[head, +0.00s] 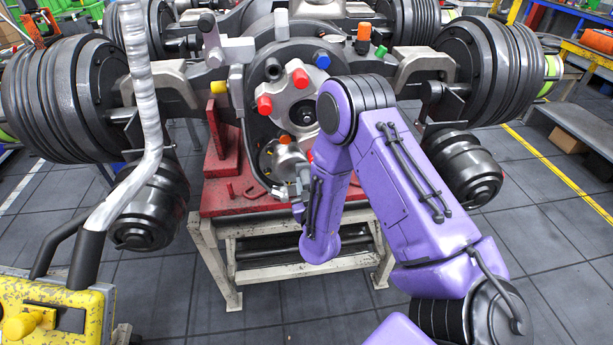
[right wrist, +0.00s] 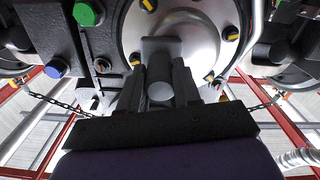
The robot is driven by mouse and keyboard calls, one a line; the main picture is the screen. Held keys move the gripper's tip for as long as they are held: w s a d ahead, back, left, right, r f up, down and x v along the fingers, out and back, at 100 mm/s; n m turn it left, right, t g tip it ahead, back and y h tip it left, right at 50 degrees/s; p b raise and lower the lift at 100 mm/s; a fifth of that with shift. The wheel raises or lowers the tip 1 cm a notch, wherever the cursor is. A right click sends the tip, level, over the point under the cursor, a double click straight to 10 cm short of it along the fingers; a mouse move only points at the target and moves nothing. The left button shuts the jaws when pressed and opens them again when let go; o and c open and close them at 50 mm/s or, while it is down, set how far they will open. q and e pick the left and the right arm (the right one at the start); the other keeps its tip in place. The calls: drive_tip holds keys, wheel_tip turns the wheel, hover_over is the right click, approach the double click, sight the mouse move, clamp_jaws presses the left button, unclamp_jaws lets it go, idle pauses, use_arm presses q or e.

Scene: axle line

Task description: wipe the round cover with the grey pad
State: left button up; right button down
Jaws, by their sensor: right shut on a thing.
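The round cover (right wrist: 207,38) is a shiny silver disc with studs around its rim, seen large in the right wrist view. In the head view a silver rounded part (head: 283,158) shows low on the dark axle housing, just beyond my right gripper (head: 297,187). In the right wrist view my right gripper (right wrist: 160,88) is shut on the grey pad (right wrist: 161,48), a dark block in front of the cover. I cannot tell whether the pad touches the cover. My arm partly hides the gripper in the head view. My left gripper does not show.
The axle rests on a red-topped stand (head: 245,207). Red caps (head: 264,104), a blue cap (head: 322,60) and a green cap (head: 381,52) stick out around the housing. Brake drums flank it. A yellow machine (head: 75,305) stands at lower left. Open floor lies around the stand.

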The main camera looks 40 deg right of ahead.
drive_tip(key=w+a, duration=0.3)
drive_tip(key=a, duration=0.3)
drive_tip(key=shift+w+b, duration=0.35)
drive_tip(key=shift+b, duration=0.05)
drive_tip(key=shift+s+f, duration=0.1)
drive_tip(key=shift+p+v, duration=0.3)
drive_tip(key=shift+v, duration=2.65)
drive_tip(key=shift+s, duration=0.15)
drive_tip(key=shift+v, duration=1.4)
